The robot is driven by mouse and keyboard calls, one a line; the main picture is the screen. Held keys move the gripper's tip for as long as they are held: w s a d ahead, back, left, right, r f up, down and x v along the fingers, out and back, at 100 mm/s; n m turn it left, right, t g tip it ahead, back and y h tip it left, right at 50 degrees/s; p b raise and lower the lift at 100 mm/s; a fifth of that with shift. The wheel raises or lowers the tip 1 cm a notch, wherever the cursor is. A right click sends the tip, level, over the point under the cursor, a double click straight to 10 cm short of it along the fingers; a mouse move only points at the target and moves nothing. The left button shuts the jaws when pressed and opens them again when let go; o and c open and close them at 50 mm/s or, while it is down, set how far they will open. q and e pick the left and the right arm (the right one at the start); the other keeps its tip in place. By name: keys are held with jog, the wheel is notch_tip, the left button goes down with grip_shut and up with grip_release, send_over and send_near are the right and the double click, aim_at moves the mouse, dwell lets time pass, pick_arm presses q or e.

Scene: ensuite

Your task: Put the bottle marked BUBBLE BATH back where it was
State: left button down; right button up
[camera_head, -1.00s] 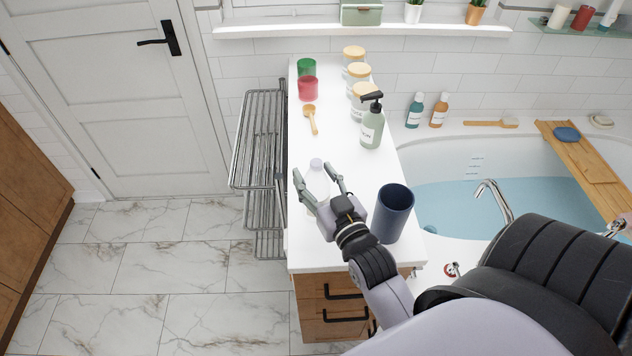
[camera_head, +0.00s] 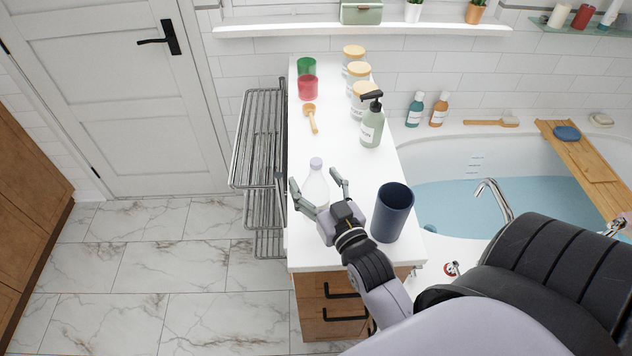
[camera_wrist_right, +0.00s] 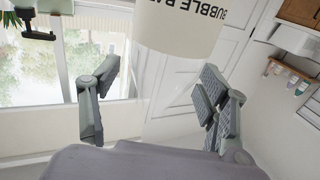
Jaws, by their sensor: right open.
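The white bottle marked BUBBLE BATH (camera_head: 317,184) has a pale lilac cap and stands upright on the white counter (camera_head: 345,170), near its left edge. In the right wrist view the bottle (camera_wrist_right: 178,28) is at the top, with part of its lettering showing upside down. My right gripper (camera_head: 314,178) is open, on the near side of the bottle, its fingers spread to either side. In the right wrist view the spread fingers (camera_wrist_right: 158,66) show a clear gap below the bottle. My left gripper is not in view.
A dark blue cup (camera_head: 393,212) stands close to the right of my gripper. A wire rack (camera_head: 258,140) is left of the counter.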

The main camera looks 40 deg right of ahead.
jog(key=shift+r, duration=0.15)
jog(key=s+a+b, duration=0.2)
jog(key=s+b, duration=0.1)
jog(key=s, duration=0.9)
jog(key=shift+w, duration=0.1)
